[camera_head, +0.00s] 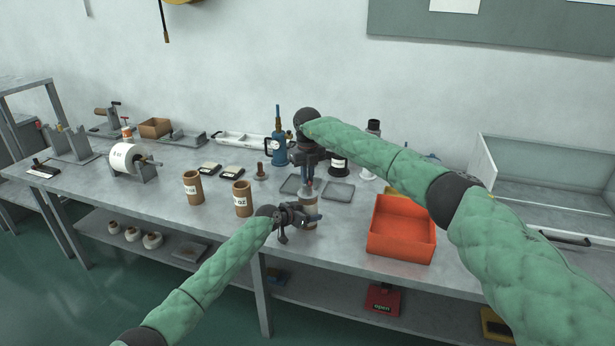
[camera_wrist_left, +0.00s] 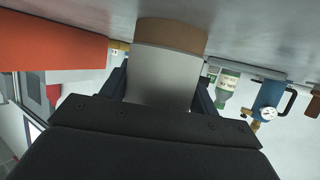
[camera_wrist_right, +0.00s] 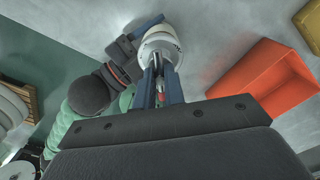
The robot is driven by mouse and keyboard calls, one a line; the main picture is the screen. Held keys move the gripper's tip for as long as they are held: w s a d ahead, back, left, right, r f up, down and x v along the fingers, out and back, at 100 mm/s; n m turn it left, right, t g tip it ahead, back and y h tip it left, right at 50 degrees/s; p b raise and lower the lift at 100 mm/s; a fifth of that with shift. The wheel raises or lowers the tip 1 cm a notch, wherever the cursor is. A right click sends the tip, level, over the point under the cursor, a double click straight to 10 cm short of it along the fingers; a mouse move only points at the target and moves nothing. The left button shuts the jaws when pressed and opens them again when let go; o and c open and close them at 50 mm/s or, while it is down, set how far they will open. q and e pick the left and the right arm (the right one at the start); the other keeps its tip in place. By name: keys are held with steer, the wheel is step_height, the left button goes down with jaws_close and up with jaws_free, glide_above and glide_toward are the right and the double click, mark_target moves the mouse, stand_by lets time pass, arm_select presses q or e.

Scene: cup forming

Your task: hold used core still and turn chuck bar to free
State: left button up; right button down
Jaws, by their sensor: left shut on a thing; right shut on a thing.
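The used core (camera_head: 309,212), a pale cylinder with a tan band at one end, stands upright near the table's front edge. My left gripper (camera_head: 300,214) is shut around its side; the core fills the gap between the fingers in the left wrist view (camera_wrist_left: 170,75). My right gripper (camera_head: 311,178) points down right above the core. Its fingers are close together on the chuck bar, whose red part (camera_wrist_right: 161,92) shows between them in the right wrist view. The core's white top (camera_wrist_right: 158,42) lies just beyond the fingertips there. The chuck itself is mostly hidden.
An orange bin (camera_head: 400,229) stands close on the right. Two brown labelled cores (camera_head: 242,199) stand to the left. A white roll (camera_head: 125,158) sits on a stand at the far left.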

steer(key=shift+n, duration=0.4)
steer(key=c, duration=1.5)
jaws_free()
step_height(320, 180, up, 12)
steer(key=shift+f, duration=0.1)
arm_select(q)
steer(key=o, duration=1.1)
steer(key=shift+o, duration=0.2)
